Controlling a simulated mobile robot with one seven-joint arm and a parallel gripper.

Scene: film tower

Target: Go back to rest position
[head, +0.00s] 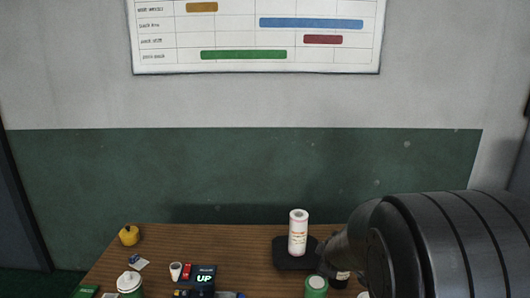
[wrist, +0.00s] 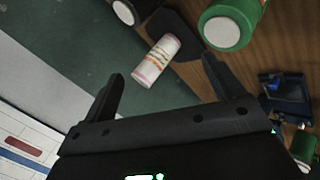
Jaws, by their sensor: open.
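A white film canister with orange-red lettering (head: 298,233) stands upright on a black pad (head: 281,250) on the wooden table. In the wrist view the canister (wrist: 157,60) appears between and beyond my two fingertips, with the pad (wrist: 170,20) behind it. My gripper (wrist: 162,68) is open, its fingers wide apart, with nothing held between them. In the head view my thick grey arm fills the lower right and mostly hides the gripper and the table's right side.
A green container (head: 316,287) stands in front of the pad. A wall chart (head: 255,35) hangs behind.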

